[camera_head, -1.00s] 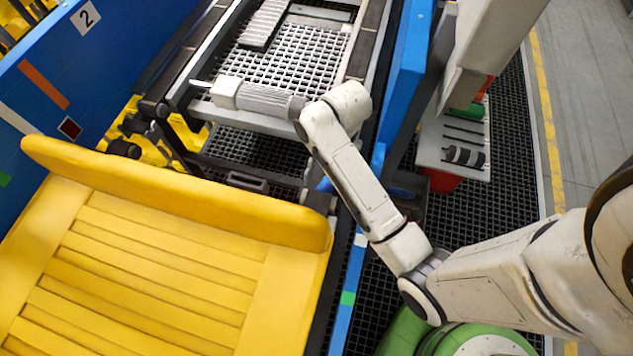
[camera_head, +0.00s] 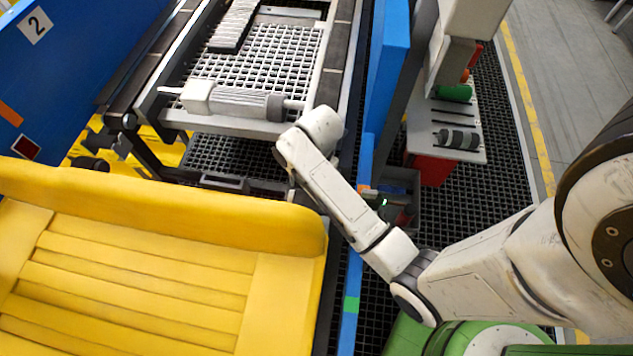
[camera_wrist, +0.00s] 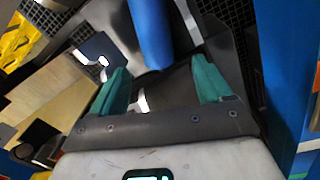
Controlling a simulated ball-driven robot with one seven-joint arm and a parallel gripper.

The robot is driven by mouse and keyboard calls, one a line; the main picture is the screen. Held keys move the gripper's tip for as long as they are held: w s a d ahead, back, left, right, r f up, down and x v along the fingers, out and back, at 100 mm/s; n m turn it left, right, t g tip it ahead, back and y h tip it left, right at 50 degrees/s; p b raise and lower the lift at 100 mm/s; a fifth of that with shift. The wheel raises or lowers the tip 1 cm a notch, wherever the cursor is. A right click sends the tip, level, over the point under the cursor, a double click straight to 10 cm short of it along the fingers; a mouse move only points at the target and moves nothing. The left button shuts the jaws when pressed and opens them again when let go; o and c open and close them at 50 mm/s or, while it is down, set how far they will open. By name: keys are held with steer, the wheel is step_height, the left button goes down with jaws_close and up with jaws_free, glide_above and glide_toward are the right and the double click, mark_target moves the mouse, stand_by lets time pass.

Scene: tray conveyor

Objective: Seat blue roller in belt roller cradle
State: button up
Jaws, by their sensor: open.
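In the wrist view the blue roller (camera_wrist: 150,30) shows as a blue cylinder at the top centre, just beyond my fingertips and apart from them; its far end is out of frame. Dark metal plates (camera_wrist: 205,58) lie on both sides of it. My gripper (camera_wrist: 160,78) is open and empty, with its two green fingers spread. In the head view my gripper and the blue roller are hidden behind my arm. I cannot tell for certain which part is the roller cradle.
A grey ribbed cylinder with a white block (camera_head: 235,103) lies across the conveyor's near end (camera_head: 225,125). A yellow ribbed seat-like panel (camera_head: 130,270) fills the lower left. A blue post (camera_head: 385,80) stands to the right. Beyond it, a grey shelf (camera_head: 425,138) holds green and dark rollers.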

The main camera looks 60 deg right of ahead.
steer(key=shift+w+d+f, duration=0.1)
steer(key=shift+w+f, duration=0.05)
steer(key=shift+f, duration=0.9)
steer(key=shift+w+d+f, duration=0.1)
steer(key=shift+f, duration=1)
steer(key=shift+w+d+f, duration=0.1)
steer(key=shift+w+f, duration=0.05)
steer(key=shift+f, duration=0.9)
steer(key=shift+c, duration=0.3)
steer(key=c, duration=1.3)
jaws_close()
steer(key=shift+r, duration=0.15)
